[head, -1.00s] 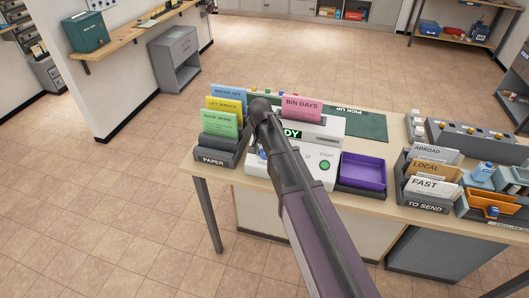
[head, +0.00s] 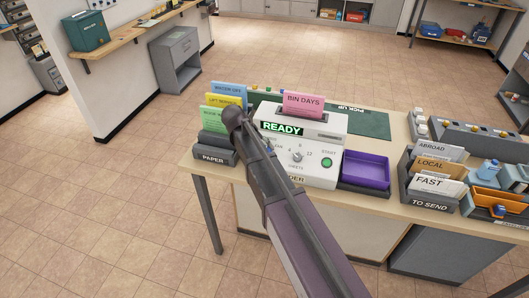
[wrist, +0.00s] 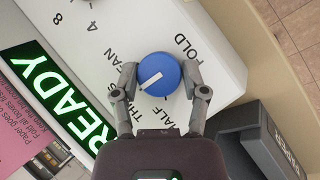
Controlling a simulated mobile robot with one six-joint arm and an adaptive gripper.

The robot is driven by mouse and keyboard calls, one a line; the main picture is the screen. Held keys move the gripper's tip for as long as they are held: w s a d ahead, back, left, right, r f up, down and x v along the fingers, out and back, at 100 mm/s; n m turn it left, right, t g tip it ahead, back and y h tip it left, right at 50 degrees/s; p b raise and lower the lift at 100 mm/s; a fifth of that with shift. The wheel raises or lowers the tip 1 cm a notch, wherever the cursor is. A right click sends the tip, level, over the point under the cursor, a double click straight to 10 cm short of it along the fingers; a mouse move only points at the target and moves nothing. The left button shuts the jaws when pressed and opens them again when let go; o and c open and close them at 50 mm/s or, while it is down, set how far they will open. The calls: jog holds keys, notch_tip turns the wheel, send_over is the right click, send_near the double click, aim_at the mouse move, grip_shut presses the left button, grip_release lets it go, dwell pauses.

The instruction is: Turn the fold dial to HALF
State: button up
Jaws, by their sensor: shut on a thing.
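The fold dial (wrist: 160,75) is a round blue knob with a white pointer line on the white folder machine (wrist: 210,30). The line points to the lower left in the wrist view, toward the partly hidden THIRDS label (wrist: 113,100). The HALF label (wrist: 165,125) lies below the dial, between my fingers; FAN (wrist: 115,62) is at upper left. My gripper (wrist: 160,78) has one finger on each side of the dial and is shut on it. In the head view the machine (head: 318,170) shows, but my arm hides the gripper and most of the dial's area.
The machine's green READY display (head: 282,128) is lit, and a pink BIN DAYS sheet (head: 303,103) stands in its top. A paper rack (head: 215,148) is close on the left. A purple tray (head: 365,168) is on the right, then a TO SEND rack (head: 430,202).

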jog(key=n+t+b, duration=0.1)
jog(key=n, duration=0.1)
jog(key=n+t+h+b, duration=0.1)
jog(key=n, duration=0.1)
jog(key=n+t+h+b, duration=0.1)
jog(key=n, duration=0.1)
jog(key=shift+s+f, duration=0.2)
jog(key=shift+f, duration=0.1)
jog(key=n+t+b, duration=0.2)
jog(key=n, duration=0.1)
jog(key=shift+s+n+h, duration=0.1)
jog(key=shift+n+h, duration=0.2)
jog(key=shift+h, duration=0.1)
jog(key=shift+n+t+b, duration=0.6)
jog(key=shift+n+t, duration=0.2)
jog(key=shift+n, duration=0.7)
jog(key=shift+r, duration=0.1)
jog(key=o, duration=1.1)
jog(key=shift+o, duration=0.2)
jog(key=shift+w+r, duration=0.1)
jog(key=shift+w, duration=0.1)
